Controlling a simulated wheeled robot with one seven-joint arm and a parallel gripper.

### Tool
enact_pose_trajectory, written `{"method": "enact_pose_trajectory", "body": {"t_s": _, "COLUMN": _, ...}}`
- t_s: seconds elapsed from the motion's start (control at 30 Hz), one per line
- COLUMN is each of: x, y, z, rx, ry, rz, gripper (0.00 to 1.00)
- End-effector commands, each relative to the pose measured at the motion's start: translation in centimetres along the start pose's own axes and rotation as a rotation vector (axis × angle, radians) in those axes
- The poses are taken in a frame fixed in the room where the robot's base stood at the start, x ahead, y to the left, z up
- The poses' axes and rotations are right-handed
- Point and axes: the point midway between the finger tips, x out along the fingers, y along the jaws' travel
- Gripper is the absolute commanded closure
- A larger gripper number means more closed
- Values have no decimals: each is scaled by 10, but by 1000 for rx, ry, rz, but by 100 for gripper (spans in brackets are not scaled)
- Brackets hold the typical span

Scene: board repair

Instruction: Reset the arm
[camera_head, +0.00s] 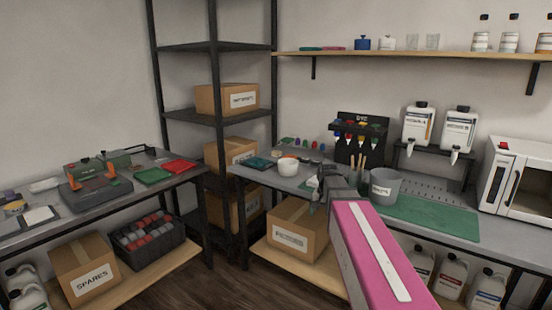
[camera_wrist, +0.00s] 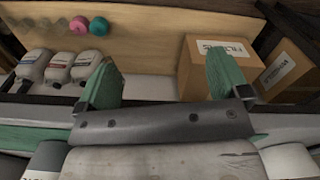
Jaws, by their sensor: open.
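My arm (camera_head: 372,255) reaches forward from the lower right in the head view, with a pink link carrying a white stripe. My gripper (camera_head: 314,198) is at its far end, over the front edge of the right workbench, left of a grey bucket. In the wrist view my gripper (camera_wrist: 165,85) shows two green fingers spread wide apart. It is open and nothing is between the fingers. Behind them the wrist view shows the bench's lower shelf (camera_wrist: 150,50).
A grey bucket (camera_head: 384,187) stands close right of my gripper. A white bowl (camera_head: 288,166) stands on the bench to the left. A green mat (camera_head: 435,217) lies to the right. Cardboard boxes (camera_head: 297,229) and white bottles (camera_head: 452,275) stand on the lower shelf. The floor (camera_head: 180,270) between the benches is clear.

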Motion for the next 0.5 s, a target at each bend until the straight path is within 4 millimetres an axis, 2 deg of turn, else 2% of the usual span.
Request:
{"method": "enact_pose_trajectory", "body": {"t_s": 0.03, "x": 19, "y": 6, "z": 17, "rx": -30, "ry": -4, "rz": 1, "gripper": 6}}
{"method": "enact_pose_trajectory", "body": {"t_s": 0.2, "x": 71, "y": 20, "z": 54, "rx": -134, "ry": -4, "rz": 1, "gripper": 6}}
{"method": "enact_pose_trajectory", "body": {"t_s": 0.4, "x": 122, "y": 36, "z": 100, "rx": -254, "ry": -2, "rz": 0, "gripper": 6}}
{"method": "enact_pose_trajectory", "body": {"t_s": 0.5, "x": 140, "y": 42, "z": 118, "rx": -301, "ry": 0, "rz": 0, "gripper": 6}}
